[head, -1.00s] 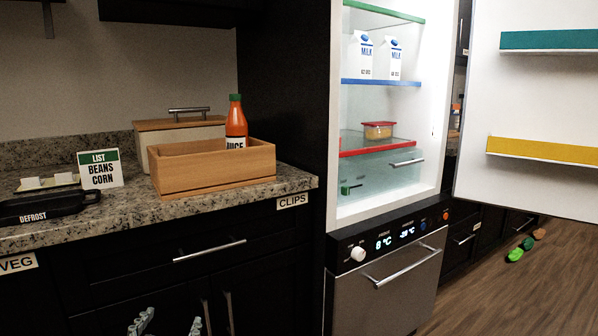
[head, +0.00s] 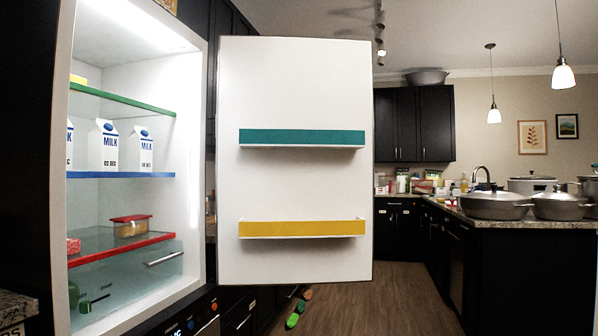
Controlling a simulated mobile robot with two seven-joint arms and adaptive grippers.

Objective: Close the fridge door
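The fridge door (head: 295,185) stands wide open to the right of the fridge, with its inner face toward me. It carries a teal shelf bin (head: 300,137) and a yellow shelf bin (head: 300,229), both apparently empty. The lit fridge (head: 198,150) is at the left, with milk cartons (head: 103,147) on the blue-edged shelf and a red-lidded container (head: 131,226) on the red-edged shelf. A glass drawer with a handle is below. Neither of my grippers is in view.
A counter corner (head: 14,308) is at the lower left. Several green and brown items (head: 293,320) lie on the wooden floor (head: 365,300) below the door. A dark island (head: 530,270) with pots (head: 494,204) stands at the right. The floor between door and island looks clear.

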